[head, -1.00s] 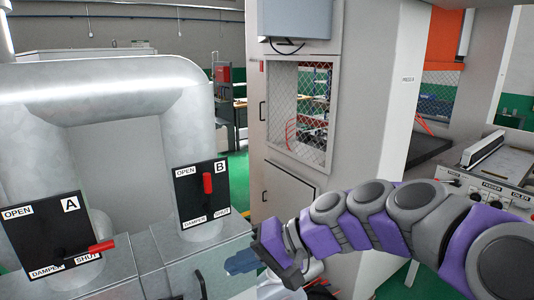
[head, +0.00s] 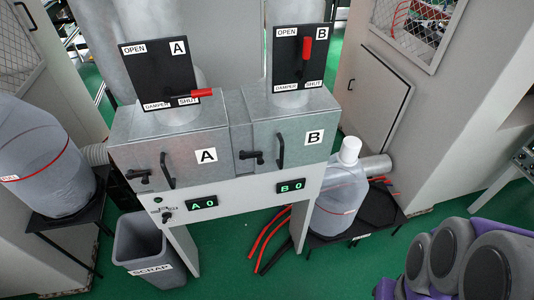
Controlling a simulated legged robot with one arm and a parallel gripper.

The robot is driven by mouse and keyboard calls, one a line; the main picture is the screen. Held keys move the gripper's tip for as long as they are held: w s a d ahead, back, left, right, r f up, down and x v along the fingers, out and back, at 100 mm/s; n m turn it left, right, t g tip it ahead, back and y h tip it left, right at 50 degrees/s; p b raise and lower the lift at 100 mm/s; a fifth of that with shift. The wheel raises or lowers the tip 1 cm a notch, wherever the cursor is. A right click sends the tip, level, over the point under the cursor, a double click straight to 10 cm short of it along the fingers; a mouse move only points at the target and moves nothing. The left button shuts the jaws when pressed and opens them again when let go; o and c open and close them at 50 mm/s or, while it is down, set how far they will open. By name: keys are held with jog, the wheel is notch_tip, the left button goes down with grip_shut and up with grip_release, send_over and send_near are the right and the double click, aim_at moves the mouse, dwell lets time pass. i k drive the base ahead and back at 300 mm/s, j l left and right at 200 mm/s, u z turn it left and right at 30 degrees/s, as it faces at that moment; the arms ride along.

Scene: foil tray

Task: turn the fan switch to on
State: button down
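A grey cabinet (head: 240,205) with a white lower front panel stands in the middle of the head view. At the left of that panel is a small dark knob (head: 167,217), with a small label near it. It may be the fan switch, but the label is too small to read, and I cannot tell the knob's position. My arm comes in at the bottom right, well apart from the cabinet. My gripper is out of the picture.
Damper A's red handle (head: 190,96) points right toward SHUT. Damper B's red handle (head: 306,50) points up. Displays read A 0 (head: 202,202) and B 0 (head: 291,187). A scrap bin (head: 140,245) and red and black hoses (head: 270,240) are below.

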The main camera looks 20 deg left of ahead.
aim_at(166, 216)
jog(key=i+u, duration=0.1)
jog(key=u, duration=0.9)
jog(key=k+j+u, duration=0.1)
jog(key=u, duration=1)
